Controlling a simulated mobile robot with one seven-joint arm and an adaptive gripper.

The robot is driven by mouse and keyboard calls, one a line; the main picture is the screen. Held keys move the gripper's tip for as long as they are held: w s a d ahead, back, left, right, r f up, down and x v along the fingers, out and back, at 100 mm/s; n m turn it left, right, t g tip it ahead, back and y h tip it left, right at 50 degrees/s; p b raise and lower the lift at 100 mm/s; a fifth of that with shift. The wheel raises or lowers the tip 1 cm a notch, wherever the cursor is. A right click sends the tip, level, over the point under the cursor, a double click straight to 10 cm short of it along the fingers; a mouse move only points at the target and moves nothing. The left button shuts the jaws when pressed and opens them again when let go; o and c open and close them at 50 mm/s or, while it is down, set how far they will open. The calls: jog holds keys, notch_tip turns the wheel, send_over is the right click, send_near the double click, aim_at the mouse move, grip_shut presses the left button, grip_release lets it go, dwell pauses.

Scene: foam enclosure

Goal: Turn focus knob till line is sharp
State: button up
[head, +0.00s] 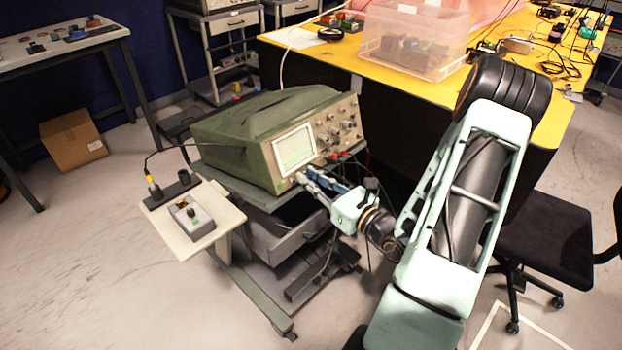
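A green oscilloscope (240,140) stands on a grey cart, its front panel facing right and toward me. Its lit screen (294,149) shows a pale green display; the line is too small to judge for sharpness. Several knobs (335,133) sit to the right of the screen, and I cannot tell which is the focus knob. My gripper (303,177) is at the lower edge of the front panel, below the screen. Its fingertips are at or very near the panel and hide part of it. Whether they are apart or closed on a knob is too small to tell.
A side shelf (221,214) on the cart's left holds a small grey box (192,218) with a cable nearby. A yellow table (340,50) with a clear plastic bin (415,12) stands behind. A black chair (545,230) is at right.

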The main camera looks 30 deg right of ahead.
grip_shut()
jog(key=shift+r+m+p, duration=0.1)
jog(key=shift+m+p, duration=0.25)
jog(key=shift+m, duration=0.05)
jog(key=m+h+p, duration=0.1)
jog(key=m+p, duration=0.1)
jog(key=shift+a+r+m, duration=0.1)
jog(key=shift+a+m, duration=0.05)
jog(key=shift+m, duration=0.25)
jog(key=shift+m+h+p, duration=0.7)
jog(key=shift+m+p, duration=0.95)
jog(key=shift+m, duration=0.15)
jog(key=shift+f, duration=0.2)
grip_release()
